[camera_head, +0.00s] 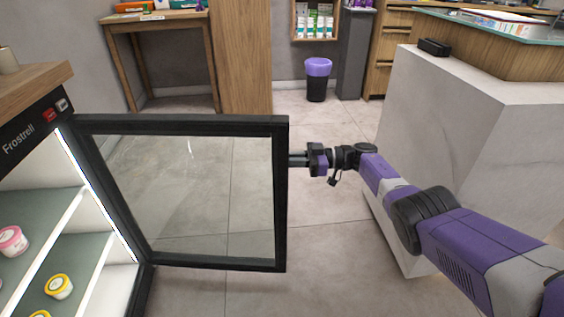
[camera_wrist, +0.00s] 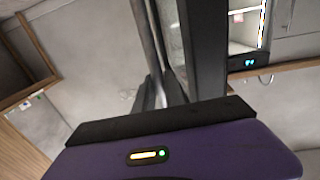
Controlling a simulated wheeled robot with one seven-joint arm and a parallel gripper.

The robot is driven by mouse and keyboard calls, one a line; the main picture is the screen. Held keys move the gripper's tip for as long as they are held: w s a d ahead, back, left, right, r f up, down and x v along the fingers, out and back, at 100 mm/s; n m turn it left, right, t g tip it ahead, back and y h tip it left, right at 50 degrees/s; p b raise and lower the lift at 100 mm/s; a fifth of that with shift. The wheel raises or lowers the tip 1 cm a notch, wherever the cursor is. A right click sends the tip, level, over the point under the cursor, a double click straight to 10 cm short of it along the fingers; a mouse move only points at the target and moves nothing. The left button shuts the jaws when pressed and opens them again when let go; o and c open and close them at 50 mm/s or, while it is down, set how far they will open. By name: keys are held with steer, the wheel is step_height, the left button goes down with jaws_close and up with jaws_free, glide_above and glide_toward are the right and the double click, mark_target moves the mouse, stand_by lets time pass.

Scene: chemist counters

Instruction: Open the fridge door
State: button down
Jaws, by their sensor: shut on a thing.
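The fridge (camera_head: 50,130) stands at the left with "Frostrell" on its dark top panel. Its glass door (camera_head: 280,200), with a black frame, is swung wide open, out to the right of the lit interior. My gripper (camera_head: 297,160) is at the door's free edge, shut on what looks like the handle; the handle is mostly hidden in the head view. In the wrist view a long grey bar, the door handle (camera_wrist: 146,40), runs down to the fingers (camera_wrist: 155,95), beside the dark door frame (camera_wrist: 207,50).
Small tubs (camera_head: 58,286) stand on the fridge shelves. A white marble counter (camera_head: 450,150) stands close to the right of my arm. A bin (camera_head: 317,85) and a wooden table (camera_head: 155,22) are at the back. The tiled floor (camera_head: 330,260) between door and counter is clear.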

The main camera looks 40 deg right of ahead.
steer(key=c, duration=1.7)
jaws_free()
steer(key=v, duration=0.7)
steer(key=shift+s+d+b, duration=0.2)
steer(key=shift+s+b, duration=0.1)
steer(key=shift+b, duration=0.1)
